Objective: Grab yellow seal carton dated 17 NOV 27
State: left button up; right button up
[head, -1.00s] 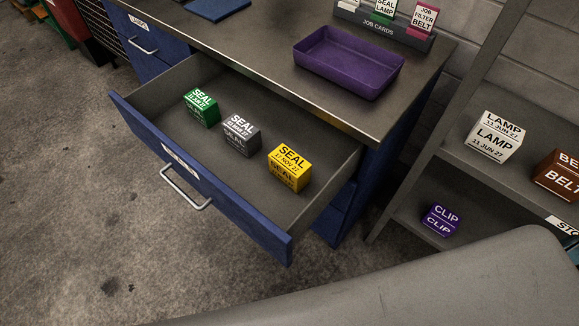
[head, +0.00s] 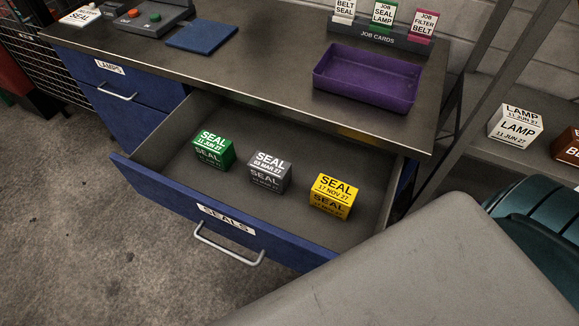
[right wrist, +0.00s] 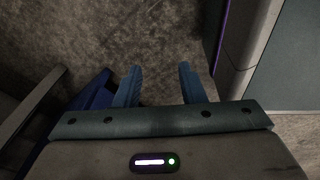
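The yellow seal carton (head: 333,196), marked SEAL 17 NOV 27, sits upright at the right of the open drawer labelled SEALS (head: 226,218). A grey seal carton (head: 269,172), dated 03 MAR 27, stands left of it, and a green seal carton (head: 213,149), dated 11 JUN 27, stands further left. My right gripper (right wrist: 158,84) shows in the right wrist view with its two fingers apart and nothing between them, above bare floor. It does not show in the head view. My left gripper is in neither view.
A purple tray (head: 367,78) and job card holder (head: 380,38) stand on the worktop above the drawer. A shelf at right holds a white lamp carton (head: 515,124) and a brown carton (head: 568,147). A large grey surface covers the lower right.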

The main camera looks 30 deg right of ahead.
aim_at(331, 195)
jog(key=i+j+z, duration=0.1)
jog(key=j+z, duration=0.15)
jog(key=z, duration=0.15)
jog(key=i+j+z, duration=0.1)
jog(key=j+z, duration=0.2)
jog(key=z, duration=0.15)
jog(key=j+z, duration=0.25)
jog(key=z, duration=0.15)
